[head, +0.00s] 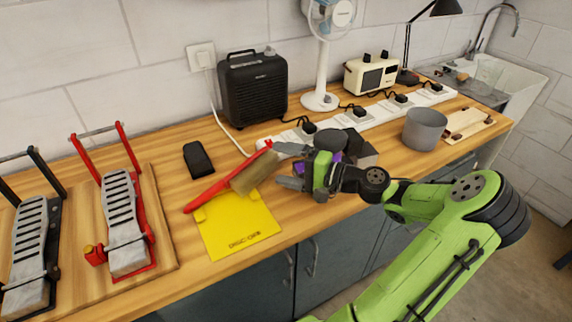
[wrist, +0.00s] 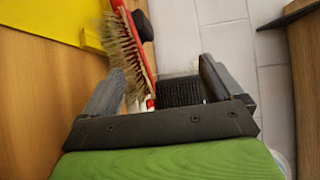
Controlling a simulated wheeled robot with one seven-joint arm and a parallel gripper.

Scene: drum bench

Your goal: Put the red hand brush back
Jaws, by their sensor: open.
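The red hand brush (head: 222,186) lies slantwise across the upper part of a yellow mat (head: 238,228) in the head view, its tan bristles (head: 257,174) facing right. Small yellow blocks show beside it on the mat. My gripper (head: 283,166) is open and empty just right of the bristles, its fingers pointing left toward the brush. I cannot tell whether a finger touches the bristles.
A black speaker (head: 252,88), a white fan (head: 322,60) and a white power strip (head: 380,110) stand behind. A dark case (head: 198,158) lies left of the brush. Dark flat items lie beyond my gripper.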

